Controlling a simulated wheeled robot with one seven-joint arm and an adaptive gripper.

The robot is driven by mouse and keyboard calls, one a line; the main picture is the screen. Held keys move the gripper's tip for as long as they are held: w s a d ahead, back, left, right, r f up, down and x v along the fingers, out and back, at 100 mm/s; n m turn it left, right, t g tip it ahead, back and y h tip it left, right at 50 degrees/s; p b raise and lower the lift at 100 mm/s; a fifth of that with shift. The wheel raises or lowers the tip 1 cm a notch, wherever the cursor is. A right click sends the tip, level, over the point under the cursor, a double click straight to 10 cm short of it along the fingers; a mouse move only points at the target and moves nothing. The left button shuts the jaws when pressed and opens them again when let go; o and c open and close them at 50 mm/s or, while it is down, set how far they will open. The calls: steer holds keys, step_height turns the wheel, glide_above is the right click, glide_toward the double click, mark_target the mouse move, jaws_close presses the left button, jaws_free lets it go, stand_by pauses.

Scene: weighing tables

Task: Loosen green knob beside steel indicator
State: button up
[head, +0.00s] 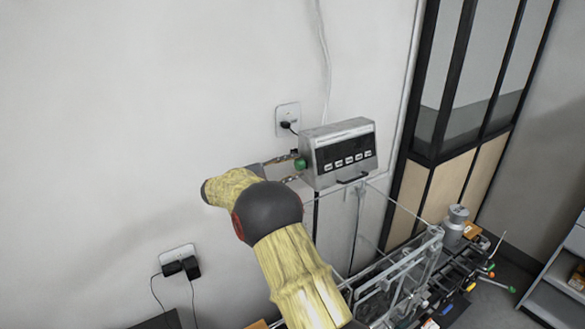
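The steel indicator (341,150) is a grey metal box with a dark front panel and a row of pale buttons, mounted high near the wall. The small round green knob (300,164) is on its left side. My gripper (294,166) reaches in from the left, its two fingers apart above and below the knob. The fingers appear open, with a gap to the knob. Whether either finger touches the knob is too small to tell. My yellow arm hides what lies below and left of the gripper.
A wall socket (288,119) with a plugged cable is just behind the indicator. Below are a clear-walled weighing frame (408,262) and a cluttered bench with a metal weight (455,224) and tools. A black-framed partition (437,130) stands right.

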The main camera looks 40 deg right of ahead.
steer(key=shift+o, duration=1.1)
steer(key=shift+s, duration=0.1)
steer(key=a, duration=1.2)
steer(key=shift+w, duration=0.4)
